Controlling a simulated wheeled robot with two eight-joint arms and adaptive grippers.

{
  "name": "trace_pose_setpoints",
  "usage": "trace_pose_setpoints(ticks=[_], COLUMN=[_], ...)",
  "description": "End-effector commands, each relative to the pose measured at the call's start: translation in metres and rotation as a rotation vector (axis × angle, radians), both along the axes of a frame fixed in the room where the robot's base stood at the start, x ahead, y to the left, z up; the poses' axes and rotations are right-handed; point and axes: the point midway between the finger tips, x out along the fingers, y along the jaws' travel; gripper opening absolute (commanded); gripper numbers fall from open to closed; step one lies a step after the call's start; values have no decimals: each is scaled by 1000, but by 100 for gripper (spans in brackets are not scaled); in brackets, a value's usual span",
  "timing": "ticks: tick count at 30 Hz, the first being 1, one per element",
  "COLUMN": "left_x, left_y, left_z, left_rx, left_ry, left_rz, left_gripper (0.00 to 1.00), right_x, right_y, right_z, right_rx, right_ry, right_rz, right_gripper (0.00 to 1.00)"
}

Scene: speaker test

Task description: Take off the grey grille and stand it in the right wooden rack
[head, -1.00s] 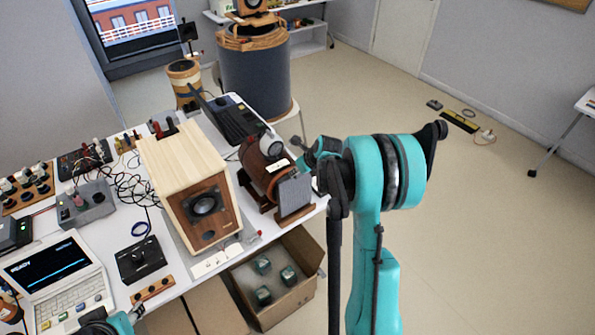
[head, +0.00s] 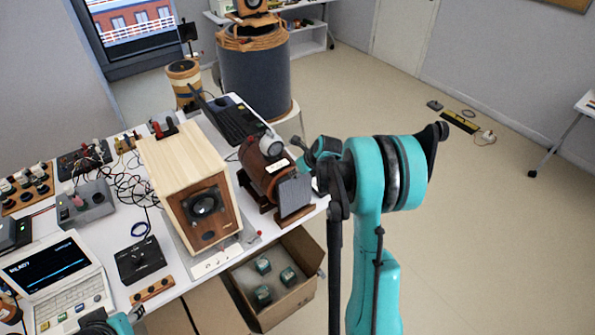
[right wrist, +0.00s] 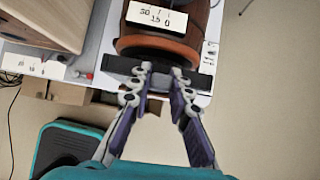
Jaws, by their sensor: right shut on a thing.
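The grey grille (head: 294,196) stands nearly upright at the table's right front corner, in or just above the right wooden rack (head: 297,216); I cannot tell whether it rests fully on the rack's base. In the right wrist view its dark top edge (right wrist: 116,65) crosses between my fingers. My right gripper (right wrist: 161,68) is shut on this edge; in the head view its fingers are mostly hidden behind my arm. The pale wooden speaker (head: 178,160) has its brown front bare, with the dark cone (head: 204,205) showing. My left gripper (head: 95,328) is cut off at the bottom left edge.
A cardboard box (head: 285,300) with several green items sits below the table's front edge. A laptop (head: 50,275), black box (head: 140,260) and cables crowd the left.

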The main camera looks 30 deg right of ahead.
Motion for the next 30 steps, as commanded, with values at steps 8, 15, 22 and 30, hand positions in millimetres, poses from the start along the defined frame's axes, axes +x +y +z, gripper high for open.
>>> trace_pose_setpoints(ticks=[8, 15, 22, 30], left_x=[0, 0, 0, 0], left_y=[0, 0, 0, 0], left_z=[-4, -7, -10, -14], left_rx=[0, 0, 0, 0], left_ry=[0, 0, 0, 0], left_rz=[0, 0, 0, 0], left_gripper=[40, 40, 40, 40], right_x=[0, 0, 0, 0], right_y=[0, 0, 0, 0], right_z=[-4, -8, -12, -16], right_rx=[0, 0, 0, 0], right_ry=[0, 0, 0, 0], right_rz=[0, 0, 0, 0], right_gripper=[0, 0, 0, 0])
